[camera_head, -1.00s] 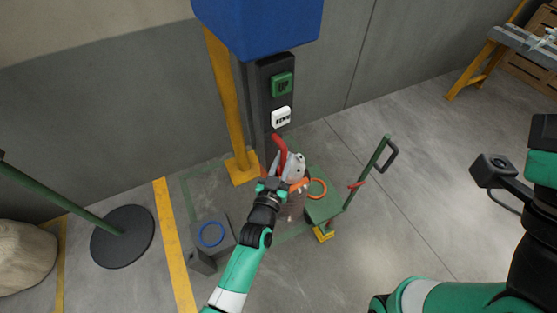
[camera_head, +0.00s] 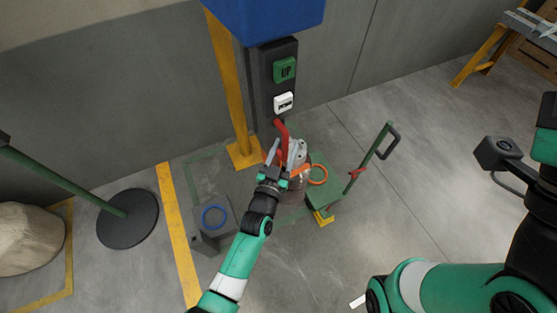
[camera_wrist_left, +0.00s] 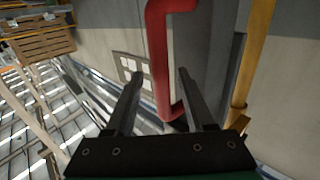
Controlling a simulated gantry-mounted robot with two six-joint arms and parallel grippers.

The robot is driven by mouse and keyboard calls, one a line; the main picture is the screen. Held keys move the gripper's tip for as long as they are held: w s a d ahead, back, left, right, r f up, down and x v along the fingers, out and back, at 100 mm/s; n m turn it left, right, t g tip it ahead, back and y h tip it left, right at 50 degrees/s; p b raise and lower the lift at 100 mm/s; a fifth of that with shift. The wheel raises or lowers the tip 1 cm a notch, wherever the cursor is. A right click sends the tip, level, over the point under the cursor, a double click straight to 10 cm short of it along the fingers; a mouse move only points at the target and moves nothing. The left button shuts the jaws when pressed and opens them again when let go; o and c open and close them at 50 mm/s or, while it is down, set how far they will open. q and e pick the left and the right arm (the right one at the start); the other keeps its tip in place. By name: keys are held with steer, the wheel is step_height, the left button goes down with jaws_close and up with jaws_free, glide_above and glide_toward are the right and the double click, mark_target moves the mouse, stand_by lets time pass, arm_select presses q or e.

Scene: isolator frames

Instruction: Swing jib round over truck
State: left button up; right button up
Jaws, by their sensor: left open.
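A red bent bar (camera_head: 281,131) rises in front of the dark control post in the head view. It also shows in the left wrist view (camera_wrist_left: 164,60), with its lower end between the finger ends. My left gripper (camera_head: 278,155) is open at the bar; contact cannot be told. Beside it is a grey-white part (camera_head: 297,150) with an orange piece. The green truck (camera_head: 322,201) with an upright handle (camera_head: 369,160) stands just right of the gripper. A yellow post (camera_head: 229,95) rises under a blue housing (camera_head: 265,14); which part is the jib is unclear. My right gripper is out of view.
A dark post carries a green UP button (camera_head: 285,69) and a white button (camera_head: 283,103). A grey block with a blue ring (camera_head: 214,217) lies left of my left arm. A round black stand base (camera_head: 128,219) is further left. Floor right of the truck is clear.

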arm_select(q)
steer(key=p+v, duration=0.5)
steer(key=v, duration=0.5)
steer(key=shift+s, duration=0.15)
